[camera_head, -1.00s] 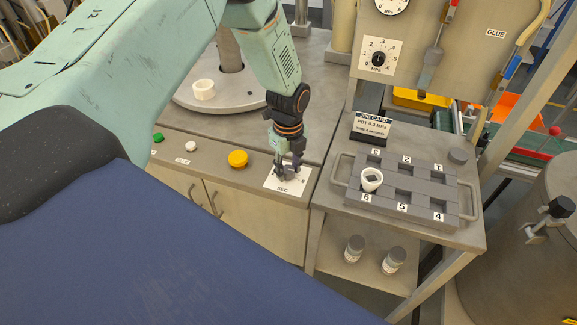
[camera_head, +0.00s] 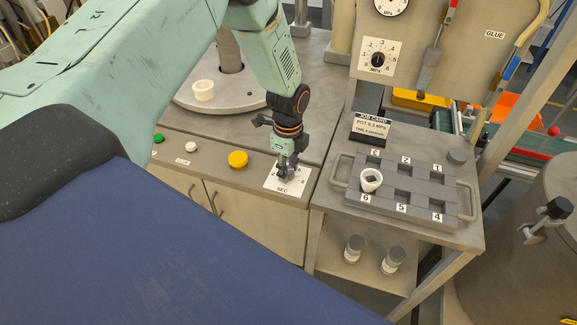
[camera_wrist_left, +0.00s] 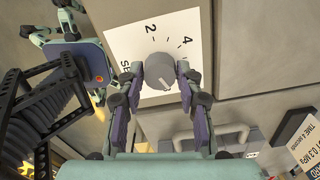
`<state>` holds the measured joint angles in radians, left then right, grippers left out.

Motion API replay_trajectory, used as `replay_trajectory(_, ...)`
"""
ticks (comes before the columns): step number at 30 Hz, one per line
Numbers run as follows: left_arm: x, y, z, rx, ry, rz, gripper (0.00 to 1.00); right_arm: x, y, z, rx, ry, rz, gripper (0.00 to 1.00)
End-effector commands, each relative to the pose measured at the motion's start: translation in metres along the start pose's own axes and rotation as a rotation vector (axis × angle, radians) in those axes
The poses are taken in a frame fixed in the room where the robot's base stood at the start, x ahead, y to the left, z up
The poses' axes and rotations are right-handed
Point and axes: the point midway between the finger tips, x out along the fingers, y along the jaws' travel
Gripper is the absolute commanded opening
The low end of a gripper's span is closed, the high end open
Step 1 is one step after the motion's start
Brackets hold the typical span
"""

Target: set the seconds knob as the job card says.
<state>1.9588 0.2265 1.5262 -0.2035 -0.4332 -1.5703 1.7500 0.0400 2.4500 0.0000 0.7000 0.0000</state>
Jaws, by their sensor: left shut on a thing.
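The seconds knob (camera_wrist_left: 160,72) is a round grey knob on a white dial plate (camera_wrist_left: 121,37), which also shows in the head view (camera_head: 272,185). In the left wrist view the plate's numbers 2 and 4 are readable above and to the upper right of the knob. A pale line on the knob's face is small, and I cannot tell its exact setting. My left gripper (camera_head: 287,171) points down at the plate and is shut on the knob, one finger on each side. The job card (camera_head: 371,129) stands behind the grey tray and reads 4 seconds. My right gripper is not in view.
A yellow button (camera_head: 238,159) sits left of the dial plate. The grey tray (camera_head: 409,219) with numbered pockets holds a white cup (camera_head: 371,180). A pressure dial (camera_head: 376,59) is on the upright panel. Another white ring-like part (camera_head: 203,90) rests on the round plate.

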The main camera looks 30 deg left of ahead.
Motion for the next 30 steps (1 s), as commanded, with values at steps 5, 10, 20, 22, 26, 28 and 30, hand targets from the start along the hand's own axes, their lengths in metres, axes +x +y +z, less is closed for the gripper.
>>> replay_trajectory(5, -0.003, -0.004, 0.001, -0.167, -0.001, -0.008, 0.04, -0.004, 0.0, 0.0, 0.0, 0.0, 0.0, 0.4)
replay_trajectory(10, -0.003, -0.004, 0.001, -0.328, 0.0, -0.009, 0.04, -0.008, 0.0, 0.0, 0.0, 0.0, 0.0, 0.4)
replay_trajectory(20, -0.004, -0.004, 0.001, -0.642, 0.001, -0.009, 0.04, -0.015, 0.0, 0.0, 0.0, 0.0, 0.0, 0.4)
replay_trajectory(22, -0.004, -0.004, 0.001, -0.708, 0.001, -0.009, 0.04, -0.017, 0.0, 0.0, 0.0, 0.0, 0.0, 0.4)
replay_trajectory(26, -0.004, -0.004, 0.001, -0.833, 0.002, -0.009, 0.04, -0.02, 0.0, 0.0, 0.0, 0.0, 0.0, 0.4)
replay_trajectory(28, -0.004, -0.004, 0.001, -0.899, 0.002, -0.009, 0.04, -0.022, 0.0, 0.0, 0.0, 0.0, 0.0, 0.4)
replay_trajectory(30, -0.004, -0.004, 0.001, -0.966, 0.003, -0.009, 0.04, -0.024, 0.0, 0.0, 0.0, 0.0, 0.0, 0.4)
